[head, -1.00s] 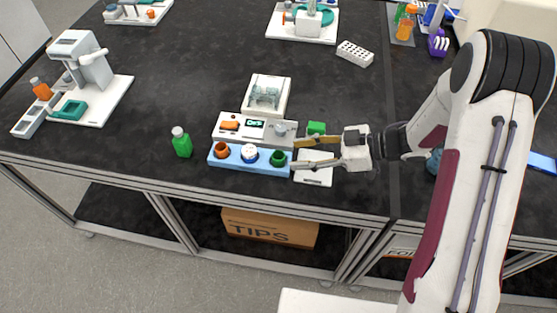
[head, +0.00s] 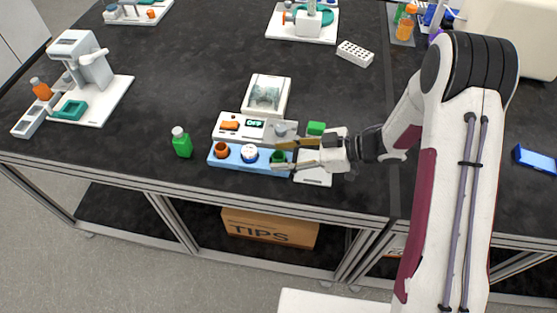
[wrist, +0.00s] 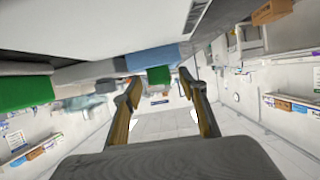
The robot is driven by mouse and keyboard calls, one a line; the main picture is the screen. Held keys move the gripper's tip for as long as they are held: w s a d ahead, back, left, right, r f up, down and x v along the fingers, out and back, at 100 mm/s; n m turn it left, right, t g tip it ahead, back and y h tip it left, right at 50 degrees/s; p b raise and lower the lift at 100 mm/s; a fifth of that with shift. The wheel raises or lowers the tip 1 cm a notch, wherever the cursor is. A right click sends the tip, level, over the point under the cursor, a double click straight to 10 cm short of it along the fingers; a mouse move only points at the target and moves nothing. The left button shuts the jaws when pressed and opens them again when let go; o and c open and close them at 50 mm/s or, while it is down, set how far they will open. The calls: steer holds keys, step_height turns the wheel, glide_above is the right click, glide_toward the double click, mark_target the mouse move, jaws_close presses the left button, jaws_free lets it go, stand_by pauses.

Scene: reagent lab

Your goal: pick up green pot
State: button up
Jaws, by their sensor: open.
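The green pot (head: 278,157) sits at the right end of the blue rack (head: 237,166), beside a white-and-blue pot (head: 250,154) and an orange-brown pot (head: 222,150). My gripper (head: 275,155) is open, its two fingers reaching in from the right, one on the far side and one on the near side of the green pot. In the wrist view a green shape, apparently the pot (wrist: 158,75), shows between the open fingertips (wrist: 160,82). I cannot tell whether either finger touches it.
A white device with a display (head: 228,134) stands just behind the rack. A green bottle (head: 182,143) stands left of the rack. The table's front edge is close; the left middle is clear.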

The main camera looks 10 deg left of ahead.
stand_by(0.4)
steer(key=c, duration=1)
steer(key=shift+r, duration=0.2)
step_height(320, 180, up, 10)
steer(key=shift+f, duration=0.15)
stand_by(0.6)
